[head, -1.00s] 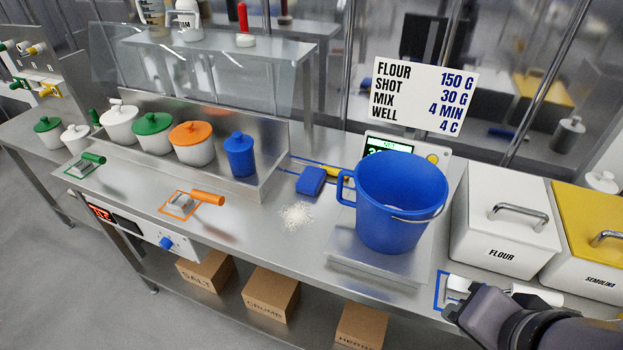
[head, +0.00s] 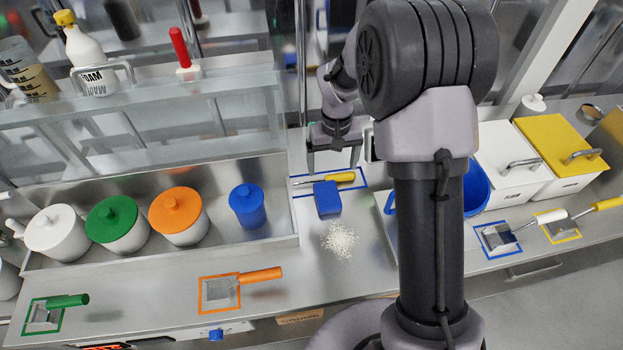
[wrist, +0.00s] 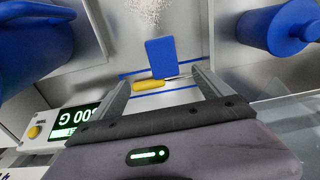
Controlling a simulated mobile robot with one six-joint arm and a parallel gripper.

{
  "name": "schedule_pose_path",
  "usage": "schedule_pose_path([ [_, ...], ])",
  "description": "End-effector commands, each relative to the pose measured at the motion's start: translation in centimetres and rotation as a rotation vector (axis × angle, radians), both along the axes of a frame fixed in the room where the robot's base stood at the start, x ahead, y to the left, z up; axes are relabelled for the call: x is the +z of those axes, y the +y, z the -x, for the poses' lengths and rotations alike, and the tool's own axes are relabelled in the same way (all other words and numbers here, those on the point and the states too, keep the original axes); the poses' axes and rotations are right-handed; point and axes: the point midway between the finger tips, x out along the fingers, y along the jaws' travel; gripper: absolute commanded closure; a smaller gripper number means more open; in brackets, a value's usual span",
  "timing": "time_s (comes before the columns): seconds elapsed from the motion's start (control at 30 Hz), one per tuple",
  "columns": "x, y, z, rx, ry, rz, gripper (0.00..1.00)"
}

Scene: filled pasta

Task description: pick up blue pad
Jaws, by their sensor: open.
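The blue pad (head: 327,199) lies on the steel counter, beside a yellow-handled tool (head: 338,178) within a blue outlined area. A patch of white flour-like powder (head: 340,240) is just in front of it. In the wrist view the blue pad (wrist: 161,56) shows ahead of the fingers, with the yellow handle (wrist: 148,85) nearer to me. My gripper (head: 334,165) is open and empty, above and behind the pad, apart from it. In the wrist view its two fingers (wrist: 160,90) frame the space around the handle.
A scale display (wrist: 75,122) is close by. A glass shelf (head: 140,125) stands behind.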

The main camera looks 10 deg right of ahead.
Motion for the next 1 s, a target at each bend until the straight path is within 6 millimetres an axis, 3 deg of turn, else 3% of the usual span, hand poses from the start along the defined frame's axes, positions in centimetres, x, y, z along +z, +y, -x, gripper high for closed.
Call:
schedule_pose_path([
  [0.03,-2.1,0.1,0.1,0.001,0.005,-0.001,0.11],
  [0.2,-6.9,0.1,0.1,0.0,0.004,-0.001,0.11],
  [0.47,-9.7,0.3,0.0,0.0,0.001,-0.001,0.11],
  [0.7,-14.1,0.8,-0.1,-0.001,0.002,-0.002,0.11],
  [0.9,-14.1,0.8,-0.2,-0.001,-0.001,-0.002,0.11],
  [1.0,-14.1,0.8,-0.2,-0.001,0.0,-0.002,0.31],
])
